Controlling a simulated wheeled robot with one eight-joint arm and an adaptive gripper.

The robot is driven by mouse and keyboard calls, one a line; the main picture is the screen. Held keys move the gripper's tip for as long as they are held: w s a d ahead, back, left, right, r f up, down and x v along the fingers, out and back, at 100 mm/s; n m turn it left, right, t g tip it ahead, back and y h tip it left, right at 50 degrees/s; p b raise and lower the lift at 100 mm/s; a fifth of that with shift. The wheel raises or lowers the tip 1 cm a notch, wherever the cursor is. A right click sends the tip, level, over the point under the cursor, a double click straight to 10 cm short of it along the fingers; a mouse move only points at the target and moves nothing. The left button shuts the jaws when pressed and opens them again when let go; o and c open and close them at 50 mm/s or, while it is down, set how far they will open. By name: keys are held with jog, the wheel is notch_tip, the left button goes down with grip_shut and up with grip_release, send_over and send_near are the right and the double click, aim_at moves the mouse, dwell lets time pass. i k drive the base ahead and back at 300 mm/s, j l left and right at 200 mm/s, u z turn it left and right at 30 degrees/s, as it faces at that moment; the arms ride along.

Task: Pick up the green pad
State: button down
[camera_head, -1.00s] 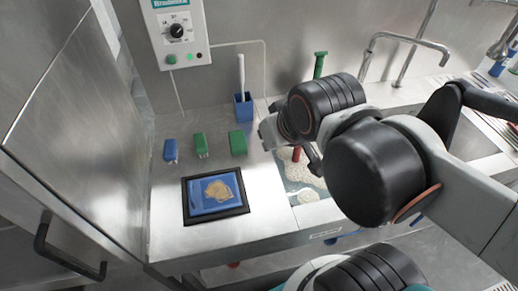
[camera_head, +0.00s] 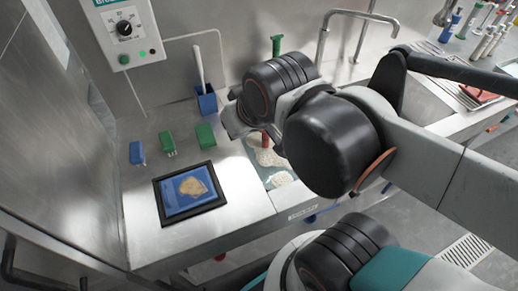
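Two small green pads stand on the steel counter, a left one (camera_head: 167,143) and a slightly larger right one (camera_head: 205,136). A blue block (camera_head: 137,152) of similar shape stands to the left of them. My gripper (camera_head: 250,132) is to the right of the right green pad in the picture, apart from it. My thick black and grey arm joints cover most of the gripper. Its fingertips are not clear, so I cannot tell whether it is open or holds anything.
A black-framed blue tray (camera_head: 162,211) with tan powder lies in front of the pads. A blue holder (camera_head: 207,101) with a white-handled tool stands behind. A control box (camera_head: 124,30) hangs on the wall. A sink and faucet (camera_head: 345,18) are at the right.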

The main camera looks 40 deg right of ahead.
aim_at(206, 137)
jog(key=j+z, duration=0.55)
jog(key=z, duration=0.2)
